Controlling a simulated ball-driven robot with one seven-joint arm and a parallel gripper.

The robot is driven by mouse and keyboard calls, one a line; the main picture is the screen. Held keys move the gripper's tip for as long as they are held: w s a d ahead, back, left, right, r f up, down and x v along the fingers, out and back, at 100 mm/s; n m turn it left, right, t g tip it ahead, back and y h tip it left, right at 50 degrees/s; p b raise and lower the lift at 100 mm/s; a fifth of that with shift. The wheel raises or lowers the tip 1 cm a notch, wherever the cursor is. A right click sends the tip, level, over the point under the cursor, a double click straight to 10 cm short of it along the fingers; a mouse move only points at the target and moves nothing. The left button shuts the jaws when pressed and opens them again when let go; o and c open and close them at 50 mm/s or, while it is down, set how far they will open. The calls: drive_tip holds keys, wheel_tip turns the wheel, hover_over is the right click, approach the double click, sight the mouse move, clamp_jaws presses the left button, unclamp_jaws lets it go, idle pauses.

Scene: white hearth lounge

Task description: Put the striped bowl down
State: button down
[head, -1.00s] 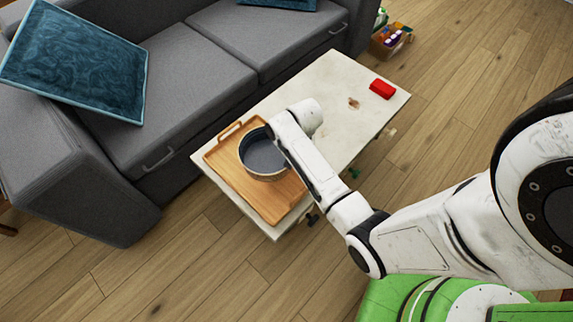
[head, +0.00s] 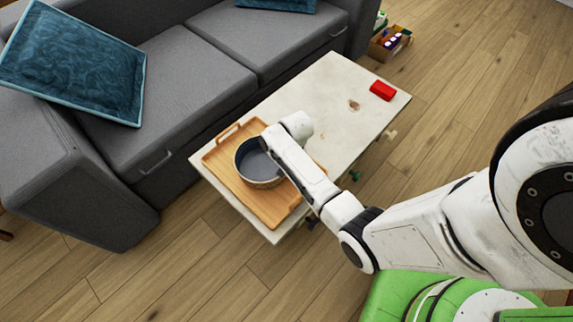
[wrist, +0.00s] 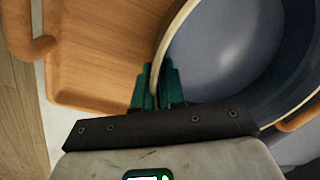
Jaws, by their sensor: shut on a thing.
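The striped bowl (head: 258,170), dark blue-grey inside with a pale rim, is at the wooden tray (head: 228,174) on the low table. In the wrist view the bowl (wrist: 235,60) fills the upper right, and its rim runs between the green fingers of my gripper (wrist: 158,85). My gripper is shut on the rim at the bowl's side. In the head view my arm's end covers the fingers and the bowl's right edge. The bowl looks upright over the tray; I cannot tell whether its base touches the tray.
The pale table (head: 330,95) has free room to the right of the tray. A red block (head: 383,91) lies near its far right corner. A grey sofa (head: 185,80) stands along the table's far side. A box of small items (head: 390,43) is on the floor beyond.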

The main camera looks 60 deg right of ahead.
drive_tip(key=c, duration=1.2)
unclamp_jaws()
wheel_tip(320, 180, up, 12)
drive_tip(key=s+p, duration=0.1)
drive_tip(key=p, duration=0.3)
drive_tip(key=s+a+r+n, duration=0.2)
drive_tip(key=s+a+n, duration=0.2)
drive_tip(key=a, duration=0.1)
drive_tip(key=s+a+r+n, duration=0.2)
drive_tip(key=s+a+n, duration=0.2)
drive_tip(key=a+n, duration=0.1)
drive_tip(key=s+a+r+n, duration=0.3)
drive_tip(key=s+a+n, duration=0.1)
drive_tip(key=a, duration=0.2)
drive_tip(key=shift+s+n+h, duration=0.2)
drive_tip(key=shift+n+h, duration=0.1)
